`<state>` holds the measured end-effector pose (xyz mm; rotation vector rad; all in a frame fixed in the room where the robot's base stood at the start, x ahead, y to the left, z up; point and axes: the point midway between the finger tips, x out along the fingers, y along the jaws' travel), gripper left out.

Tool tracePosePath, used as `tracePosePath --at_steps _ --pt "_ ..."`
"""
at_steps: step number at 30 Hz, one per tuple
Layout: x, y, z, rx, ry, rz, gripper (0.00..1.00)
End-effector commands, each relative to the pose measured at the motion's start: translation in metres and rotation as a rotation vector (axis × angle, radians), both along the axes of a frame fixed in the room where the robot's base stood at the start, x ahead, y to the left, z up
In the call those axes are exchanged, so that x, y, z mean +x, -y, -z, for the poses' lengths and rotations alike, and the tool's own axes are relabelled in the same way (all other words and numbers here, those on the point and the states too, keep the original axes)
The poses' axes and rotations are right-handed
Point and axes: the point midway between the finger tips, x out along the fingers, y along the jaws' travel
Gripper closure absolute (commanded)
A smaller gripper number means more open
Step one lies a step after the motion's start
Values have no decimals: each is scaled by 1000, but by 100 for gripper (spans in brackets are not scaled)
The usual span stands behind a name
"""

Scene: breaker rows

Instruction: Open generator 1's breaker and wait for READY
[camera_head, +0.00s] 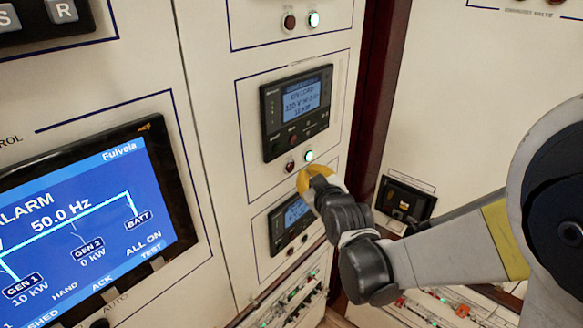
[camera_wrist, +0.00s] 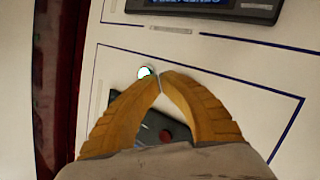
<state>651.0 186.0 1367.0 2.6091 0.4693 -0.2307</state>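A dark controller (camera_head: 297,112) on the tall panel shows a lit blue screen that seems to read ON LOAD, with 10 kW. In the wrist view the yellow fingers (camera_wrist: 160,76) meet at the tips, with nothing seen between the tips. A lit lamp (camera_wrist: 145,72) shows beside the left tip. A dark unit with a red button (camera_wrist: 166,136) shows between the fingers.
A large blue display (camera_head: 85,225) at left shows ALARM, 50.0 Hz, GEN 1 10 kW and GEN 2 0 kW. A second controller (camera_head: 294,220) is behind my gripper. A dark device (camera_head: 403,200) sits on the right panel. Breaker rows (camera_head: 297,303) lie below.

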Motion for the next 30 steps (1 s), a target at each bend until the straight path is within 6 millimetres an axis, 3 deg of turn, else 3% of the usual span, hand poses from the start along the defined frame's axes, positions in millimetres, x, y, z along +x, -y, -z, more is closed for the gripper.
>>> tracePosePath --at_steps 7,30 --pt "8 -11 0 0 1 0 100" --pt "9 -12 0 1 0 0 100"
